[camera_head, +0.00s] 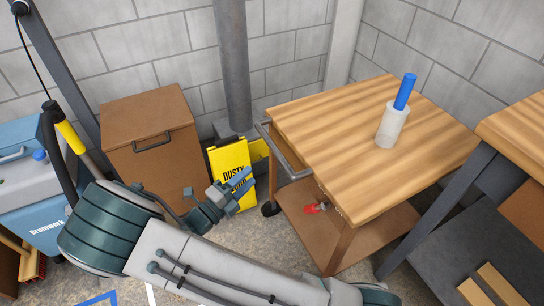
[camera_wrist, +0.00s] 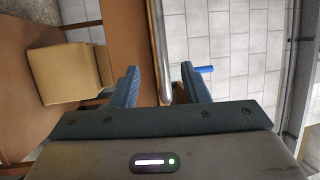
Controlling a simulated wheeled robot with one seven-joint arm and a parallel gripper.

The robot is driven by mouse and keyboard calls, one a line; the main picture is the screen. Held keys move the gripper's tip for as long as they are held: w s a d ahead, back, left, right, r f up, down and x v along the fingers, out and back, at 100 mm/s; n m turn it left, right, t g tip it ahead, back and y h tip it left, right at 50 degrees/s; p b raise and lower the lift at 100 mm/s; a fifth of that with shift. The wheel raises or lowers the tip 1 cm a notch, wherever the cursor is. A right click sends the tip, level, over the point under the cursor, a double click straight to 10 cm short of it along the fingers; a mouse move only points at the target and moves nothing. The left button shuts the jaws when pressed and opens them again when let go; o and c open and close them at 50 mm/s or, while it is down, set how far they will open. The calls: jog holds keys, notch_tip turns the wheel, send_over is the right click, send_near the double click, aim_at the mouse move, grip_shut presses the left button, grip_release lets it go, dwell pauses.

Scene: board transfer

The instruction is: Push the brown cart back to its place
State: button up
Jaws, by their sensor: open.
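The brown cart (camera_head: 370,150) has a wooden top, a lower brown shelf and dark casters. It stands right of centre in the head view. Its grey metal handle (camera_head: 284,150) runs along the left end of the top. My gripper (camera_head: 240,184) is open and empty, left of the handle in the head view. In the wrist view the open blue fingers of my gripper (camera_wrist: 163,88) stand either side of a pale bar, apparently the handle (camera_wrist: 158,45). Neither finger visibly touches it, and I cannot tell how deep it lies between them. A white cylinder with a blue top (camera_head: 392,122) stands on the cart.
A brown box-like cabinet (camera_head: 152,140) and a yellow sign (camera_head: 231,172) stand left of the cart near the grey post (camera_head: 233,65). A workbench (camera_head: 520,135) stands close at the right. A red item (camera_head: 316,208) lies on the lower shelf. Blue tape (camera_head: 98,299) marks the floor.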

aim_at(273, 146)
jog(key=shift+n+t+y, duration=0.3)
jog(key=shift+n+t, duration=0.2)
jog(key=shift+n, duration=0.2)
jog(key=shift+w+a+b+x, duration=0.1)
jog(key=shift+b+x, duration=0.5)
jog(key=shift+x, duration=1.55)
jog(key=shift+w+a+b+x, duration=0.1)
jog(key=shift+b+x, duration=0.5)
jog(key=shift+x, duration=1.55)
jog(key=shift+w+a+b+x, duration=0.1)
jog(key=shift+b+x, duration=0.5)
jog(key=shift+x, duration=1.55)
jog(key=shift+f, duration=0.2)
grip_shut()
jog(key=shift+a, duration=0.1)
jog(key=shift+r, duration=0.1)
